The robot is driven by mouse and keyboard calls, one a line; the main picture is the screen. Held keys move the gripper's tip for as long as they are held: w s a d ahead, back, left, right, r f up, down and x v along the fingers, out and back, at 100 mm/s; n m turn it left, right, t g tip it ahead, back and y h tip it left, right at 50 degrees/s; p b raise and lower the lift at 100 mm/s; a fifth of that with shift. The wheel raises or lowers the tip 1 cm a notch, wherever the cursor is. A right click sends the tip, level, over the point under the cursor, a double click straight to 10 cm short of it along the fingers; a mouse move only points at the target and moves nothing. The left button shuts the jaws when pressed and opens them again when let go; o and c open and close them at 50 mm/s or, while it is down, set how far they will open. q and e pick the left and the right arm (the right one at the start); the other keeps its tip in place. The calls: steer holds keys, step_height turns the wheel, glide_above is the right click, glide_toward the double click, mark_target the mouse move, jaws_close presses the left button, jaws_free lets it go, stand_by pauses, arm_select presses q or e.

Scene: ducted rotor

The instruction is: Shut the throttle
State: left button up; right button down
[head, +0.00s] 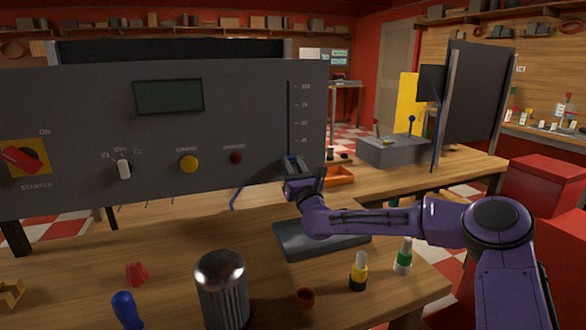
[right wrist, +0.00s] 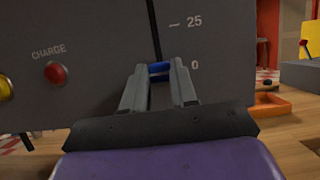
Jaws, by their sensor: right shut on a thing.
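The throttle is a vertical slider in a dark slot (head: 289,115) on the right side of the grey control panel (head: 220,160), with a printed scale beside it. Its blue handle (right wrist: 159,68) is low in the slot, about level with the 0 mark in the right wrist view. My right gripper (right wrist: 160,72) is shut on the blue handle, one finger on each side. In the head view the right gripper (head: 293,165) is at the slot's lower end and mostly hides the handle. My left gripper is not in view.
The panel also carries a red switch (head: 22,158), a white toggle (head: 123,169), a yellow button (head: 188,164) and a red button (head: 236,157). A grey tray (head: 290,240), metal cylinder (head: 221,290) and small bottles stand on the bench. An orange tray (head: 340,177) lies behind.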

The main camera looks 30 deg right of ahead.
steer(key=shift+f, duration=0.35)
steer(key=c, duration=0.9)
jaws_free()
steer(key=shift+r, duration=0.15)
steer(key=shift+r, duration=0.35)
steer(key=s+a+r, duration=0.2)
steer(key=s+r, duration=0.2)
steer(key=s+a+r, duration=0.3)
steer(key=s+r, duration=0.1)
steer(key=s+a+r+b, duration=0.1)
steer(key=s+a+r, duration=0.1)
steer(key=s+r, duration=0.2)
steer(key=shift+a, duration=0.15)
